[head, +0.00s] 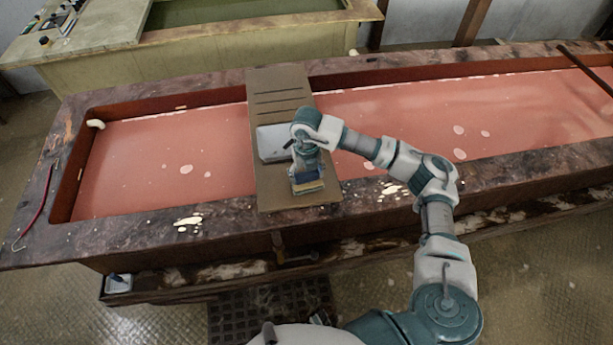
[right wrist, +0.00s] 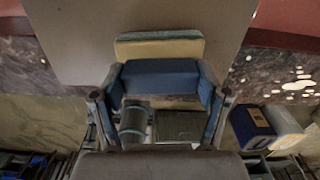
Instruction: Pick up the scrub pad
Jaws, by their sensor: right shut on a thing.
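The scrub pad (head: 308,186) shows in the head view as a small yellow and blue block over the near end of a brown board. My right gripper (head: 306,172) is above it, pointing down, shut on it. In the right wrist view the pad's yellow face and blue body (right wrist: 160,80) sit between the two fingers of my right gripper (right wrist: 160,92), one finger at each side. Whether the pad touches the board or is just above it, I cannot tell. My left gripper is not in view.
The board (head: 275,85) lies across a long stone-rimmed tank of pink liquid (head: 420,120). A pale grey tray (head: 270,145) is on the board behind my gripper. A red hooked rod (head: 38,210) lies on the left rim. A white container (head: 118,284) stands low at the front left.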

